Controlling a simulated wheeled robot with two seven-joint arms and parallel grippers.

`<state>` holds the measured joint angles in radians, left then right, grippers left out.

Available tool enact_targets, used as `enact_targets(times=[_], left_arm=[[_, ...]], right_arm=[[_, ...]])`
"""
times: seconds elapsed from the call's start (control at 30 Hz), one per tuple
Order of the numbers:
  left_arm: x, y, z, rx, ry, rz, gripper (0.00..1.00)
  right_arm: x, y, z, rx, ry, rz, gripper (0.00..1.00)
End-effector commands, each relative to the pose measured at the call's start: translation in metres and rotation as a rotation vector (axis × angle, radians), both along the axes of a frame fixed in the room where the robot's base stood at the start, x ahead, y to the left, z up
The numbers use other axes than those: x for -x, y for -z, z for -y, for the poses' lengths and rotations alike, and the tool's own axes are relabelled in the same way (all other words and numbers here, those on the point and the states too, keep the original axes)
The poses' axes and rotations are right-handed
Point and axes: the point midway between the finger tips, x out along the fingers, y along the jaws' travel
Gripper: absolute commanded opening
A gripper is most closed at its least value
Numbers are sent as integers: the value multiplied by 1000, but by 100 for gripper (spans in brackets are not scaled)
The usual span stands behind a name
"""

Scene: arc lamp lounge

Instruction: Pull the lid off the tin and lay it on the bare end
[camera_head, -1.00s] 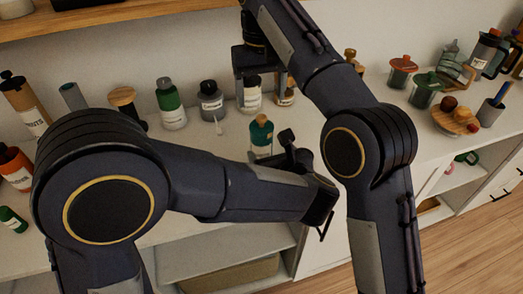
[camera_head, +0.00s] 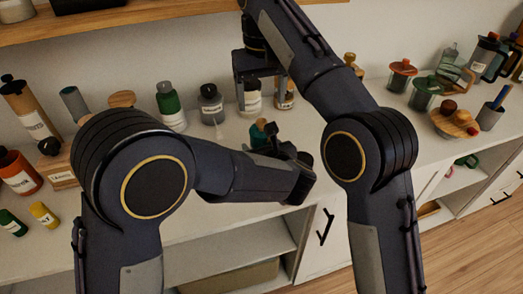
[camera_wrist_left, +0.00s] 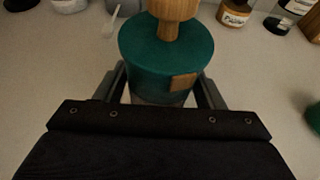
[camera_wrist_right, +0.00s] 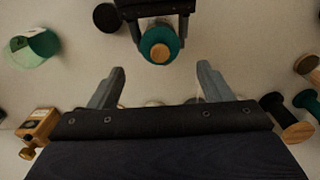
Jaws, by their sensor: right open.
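The teal tin (camera_head: 258,133) stands on the counter, partly hidden by my left gripper in the head view. In the left wrist view, its teal lid (camera_wrist_left: 150,52) has a round wooden knob, and a paler body shows below. My left gripper (camera_wrist_left: 160,88) is open, its fingers on either side of the tin; contact is not clear. The right wrist view shows the tin (camera_wrist_right: 150,45) from above between the left fingers. My right gripper (camera_head: 261,98) is open and empty above the back of the counter; its fingers (camera_wrist_right: 157,78) point down, apart from the tin.
Labelled bottles and jars line the back, including a green bottle (camera_head: 170,107) and a grey jar (camera_head: 211,103). A small white spoon (camera_wrist_left: 112,22) lies near the tin. Counter between the tin and that board looks clear.

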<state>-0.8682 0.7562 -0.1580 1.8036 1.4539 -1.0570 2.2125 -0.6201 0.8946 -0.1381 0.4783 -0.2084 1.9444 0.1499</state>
Motion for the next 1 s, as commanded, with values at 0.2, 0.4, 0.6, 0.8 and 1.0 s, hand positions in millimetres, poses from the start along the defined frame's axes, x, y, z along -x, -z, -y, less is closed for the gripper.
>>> enact_targets(times=[0.2, 0.4, 0.6, 0.8, 1.0], left_arm=[[0, 0, 0, 0, 0, 0, 34], [0, 0, 0, 0, 0, 0, 8], [0, 0, 0, 0, 0, 0, 8], [0, 0, 0, 0, 0, 0, 8], [0, 0, 0, 0, 0, 0, 8]], right_arm=[[0, 0, 0, 0, 0, 0, 73], [0, 0, 0, 0, 0, 0, 73], [5, -17, 5, -32, -127, 40, 81], [13, -40, 11, -71, -364, 117, 81], [12, -25, 10, -73, -411, 129, 81]])
